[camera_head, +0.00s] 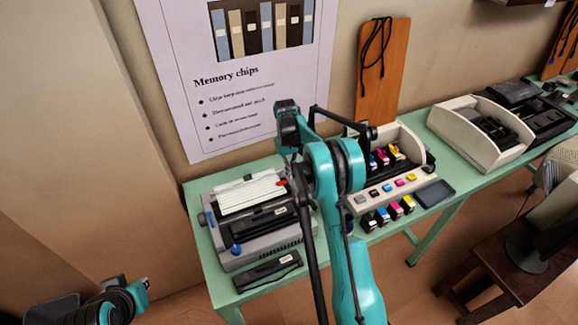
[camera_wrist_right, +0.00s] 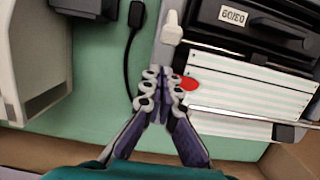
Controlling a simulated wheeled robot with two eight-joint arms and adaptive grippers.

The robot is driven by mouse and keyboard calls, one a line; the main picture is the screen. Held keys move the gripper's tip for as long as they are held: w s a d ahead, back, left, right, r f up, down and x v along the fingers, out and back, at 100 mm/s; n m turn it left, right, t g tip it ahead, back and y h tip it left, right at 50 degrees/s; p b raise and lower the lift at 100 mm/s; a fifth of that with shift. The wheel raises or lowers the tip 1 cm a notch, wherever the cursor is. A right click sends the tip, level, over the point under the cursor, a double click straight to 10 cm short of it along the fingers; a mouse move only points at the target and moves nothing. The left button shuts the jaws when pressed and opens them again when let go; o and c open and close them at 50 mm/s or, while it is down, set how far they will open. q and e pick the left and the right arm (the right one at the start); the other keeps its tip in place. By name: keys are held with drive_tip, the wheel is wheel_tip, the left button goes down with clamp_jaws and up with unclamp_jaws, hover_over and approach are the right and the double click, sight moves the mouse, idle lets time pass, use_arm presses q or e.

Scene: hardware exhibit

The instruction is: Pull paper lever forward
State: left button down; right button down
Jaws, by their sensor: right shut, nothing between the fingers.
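A grey printer (camera_head: 222,232) with white ribbed paper (camera_head: 252,194) on its rear part stands on the left of the green table. In the wrist view, a small white lever-like piece (camera_wrist_right: 172,28) stands at the printer's side, ahead of my fingertips. I cannot tell for sure that it is the paper lever. A red piece (camera_wrist_right: 189,83) lies beside the fingers, at the paper's edge. My right gripper (camera_wrist_right: 160,80) is shut and empty at the printer's side; in the head view it (camera_head: 293,174) is partly hidden by my arm. My left gripper is at the bottom left, its fingers unclear.
A cream printer (camera_head: 420,153) with colour cartridges stands to the right, another cream device (camera_head: 460,122) beyond it. A black cartridge (camera_head: 268,271) lies at the front table edge. A black cable (camera_wrist_right: 132,60) runs beside the gripper. A poster (camera_head: 232,95) hangs behind.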

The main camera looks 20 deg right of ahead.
drive_tip(key=shift+s+r, duration=0.35)
drive_tip(key=shift+s, duration=0.2)
drive_tip(key=shift+s+r, duration=0.35)
drive_tip(key=shift+s, duration=0.2)
